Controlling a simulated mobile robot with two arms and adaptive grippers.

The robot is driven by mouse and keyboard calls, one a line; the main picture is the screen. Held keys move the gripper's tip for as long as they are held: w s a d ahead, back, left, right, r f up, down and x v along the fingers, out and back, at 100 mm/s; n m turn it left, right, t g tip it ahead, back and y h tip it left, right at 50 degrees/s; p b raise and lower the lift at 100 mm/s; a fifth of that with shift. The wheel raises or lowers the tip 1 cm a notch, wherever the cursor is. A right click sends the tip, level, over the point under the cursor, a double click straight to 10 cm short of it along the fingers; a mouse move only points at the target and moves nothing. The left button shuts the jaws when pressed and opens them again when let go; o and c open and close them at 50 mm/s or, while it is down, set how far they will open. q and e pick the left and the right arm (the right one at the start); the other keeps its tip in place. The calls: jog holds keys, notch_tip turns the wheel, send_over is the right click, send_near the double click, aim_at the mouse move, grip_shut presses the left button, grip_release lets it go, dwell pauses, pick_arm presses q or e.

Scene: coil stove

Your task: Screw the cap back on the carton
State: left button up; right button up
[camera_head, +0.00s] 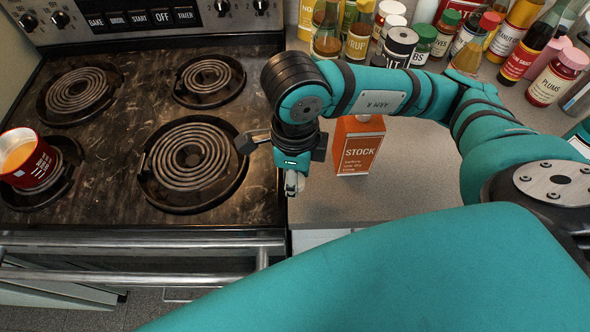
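An orange carton labelled STOCK (357,150) stands upright on the counter, just right of the stove. Its top is partly behind my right arm, so I cannot tell whether a cap is on its spout. I cannot make out a loose cap. My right gripper (293,184) points down over the stove's right edge, to the left of the carton and apart from it in the picture. Its pale fingertips are small and partly hidden by the wrist, so I cannot tell whether they are open or hold anything. My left gripper is not in view.
The coil stove (110,215) fills the left, with a red pot (24,165) on its left front burner. Several jars and bottles, including a PLUMS jar (556,78), crowd the back of the counter. Counter in front of the carton (350,200) is clear.

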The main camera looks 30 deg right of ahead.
jog(key=n, duration=0.2)
jog(key=w+n, duration=0.1)
jog(key=n, duration=0.1)
jog(key=d+n, duration=0.1)
jog(key=n, duration=0.1)
jog(key=shift+w+d, duration=0.1)
jog(key=shift+w, duration=0.1)
jog(key=n, duration=0.3)
jog(key=w+n, duration=0.1)
jog(key=n, duration=0.1)
jog(key=shift+d, duration=0.4)
jog(key=n, duration=0.3)
jog(key=shift+w+d+r, duration=0.1)
jog(key=shift+w+d, duration=0.15)
jog(key=shift+d, duration=0.05)
jog(key=n, duration=0.3)
jog(key=w+n, duration=0.1)
jog(key=shift+d+n, duration=0.3)
jog(key=shift+d, duration=0.1)
jog(key=n, duration=0.4)
jog(key=w+d+n, duration=0.1)
jog(key=n, duration=0.1)
jog(key=shift+d+r+n, duration=0.1)
jog(key=shift+r+n, duration=0.1)
jog(key=shift+n, duration=0.2)
